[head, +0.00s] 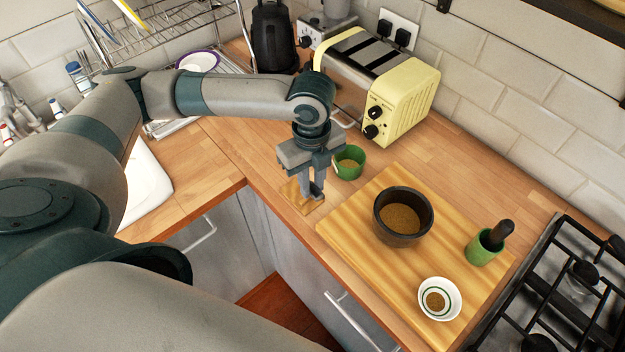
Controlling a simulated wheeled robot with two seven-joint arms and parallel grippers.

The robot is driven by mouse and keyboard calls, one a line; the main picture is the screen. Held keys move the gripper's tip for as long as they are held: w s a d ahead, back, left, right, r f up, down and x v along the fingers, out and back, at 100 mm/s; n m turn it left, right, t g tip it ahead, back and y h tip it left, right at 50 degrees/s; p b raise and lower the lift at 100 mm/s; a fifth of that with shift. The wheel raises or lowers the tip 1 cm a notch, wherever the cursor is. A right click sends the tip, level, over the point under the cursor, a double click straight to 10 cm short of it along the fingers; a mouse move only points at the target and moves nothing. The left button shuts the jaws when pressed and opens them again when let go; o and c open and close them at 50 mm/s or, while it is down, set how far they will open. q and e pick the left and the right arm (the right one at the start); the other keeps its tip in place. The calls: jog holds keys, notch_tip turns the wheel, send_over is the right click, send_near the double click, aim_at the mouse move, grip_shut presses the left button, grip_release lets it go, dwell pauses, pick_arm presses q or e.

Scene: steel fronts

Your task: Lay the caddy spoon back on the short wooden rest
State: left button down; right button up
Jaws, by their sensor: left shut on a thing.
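My left gripper (313,192) points down at the counter's inner corner, just above the short wooden rest (294,198). It is shut on a small grey thing, which I take to be the caddy spoon (319,188); the fingers hide most of it. The rest is a small flat pale wooden piece lying near the counter's front edge, partly covered by the gripper. I cannot tell whether the spoon touches the rest. My right gripper is not in view.
A green cup (351,172) of brown stuff stands close behind the gripper. A cutting board (350,225) at right carries a dark bowl (390,229), a green pot with a black handle (483,251) and a white bowl (437,314). A yellow toaster (408,105) stands behind.

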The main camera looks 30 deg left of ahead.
pick_arm(q)
jog(key=shift+w, duration=0.1)
jog(key=shift+r+p, duration=0.15)
jog(key=shift+p, duration=0.5)
jog(key=shift+f+b, duration=0.45)
jog(key=shift+f, duration=0.45)
jog(key=shift+f+b, duration=0.65)
jog(key=shift+f, duration=2)
jog(key=shift+f, duration=0.25)
